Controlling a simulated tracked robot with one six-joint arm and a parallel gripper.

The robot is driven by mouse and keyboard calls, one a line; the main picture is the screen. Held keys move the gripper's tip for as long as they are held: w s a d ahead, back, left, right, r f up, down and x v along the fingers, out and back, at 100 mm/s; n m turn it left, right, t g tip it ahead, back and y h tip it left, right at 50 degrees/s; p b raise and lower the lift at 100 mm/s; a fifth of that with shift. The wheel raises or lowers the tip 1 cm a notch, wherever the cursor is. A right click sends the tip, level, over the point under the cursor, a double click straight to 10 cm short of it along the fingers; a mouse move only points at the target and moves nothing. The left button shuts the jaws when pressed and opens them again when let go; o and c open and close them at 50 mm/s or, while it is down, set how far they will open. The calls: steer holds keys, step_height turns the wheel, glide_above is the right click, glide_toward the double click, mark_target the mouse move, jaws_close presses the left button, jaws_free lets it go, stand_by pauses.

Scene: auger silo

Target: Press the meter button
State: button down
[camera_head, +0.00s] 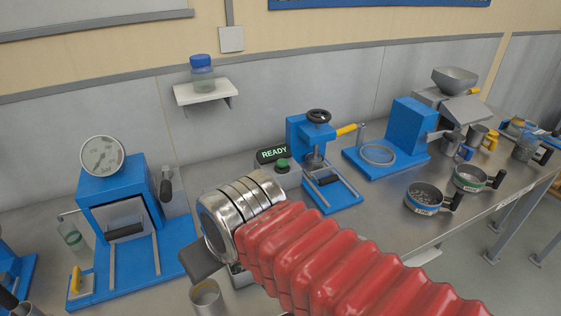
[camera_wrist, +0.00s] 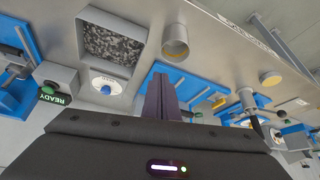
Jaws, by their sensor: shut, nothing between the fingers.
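A READY display (camera_head: 272,153) with a green button (camera_head: 282,165) beside it stands on the bench just behind my arm. In the wrist view the READY display (camera_wrist: 55,94) and green button (camera_wrist: 48,88) are at the left. A blue button (camera_wrist: 105,88) on a white disc is on a grey unit below a tray of grey granules (camera_wrist: 110,45). I cannot tell which button is the meter's. My gripper (camera_wrist: 160,76) is shut and empty, to the right of the blue button and apart from it in the picture. My wrist and arm hide the grey unit in the head view.
A blue press with a gauge (camera_head: 102,156) stands left, and a blue press with a black handwheel (camera_head: 318,115) stands behind my arm. Metal cups (camera_head: 205,297) and handled pans (camera_head: 425,196) stand on the bench. Bare bench shows right of my arm.

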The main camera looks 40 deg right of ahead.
steer(key=shift+w, duration=0.1)
steer(key=w+d+r+m, duration=0.3)
steer(key=w+d, duration=0.2)
steer(key=w, duration=0.4)
steer(key=m+t+h, duration=0.2)
steer(key=m+t, duration=0.1)
steer(key=m, duration=0.5)
glide_above(284, 163)
steer(key=shift+s+r, duration=0.1)
steer(key=shift+r, duration=0.25)
steer(key=shift+f, duration=0.15)
steer(key=shift+f, duration=4.25)
steer(key=shift+f, duration=0.1)
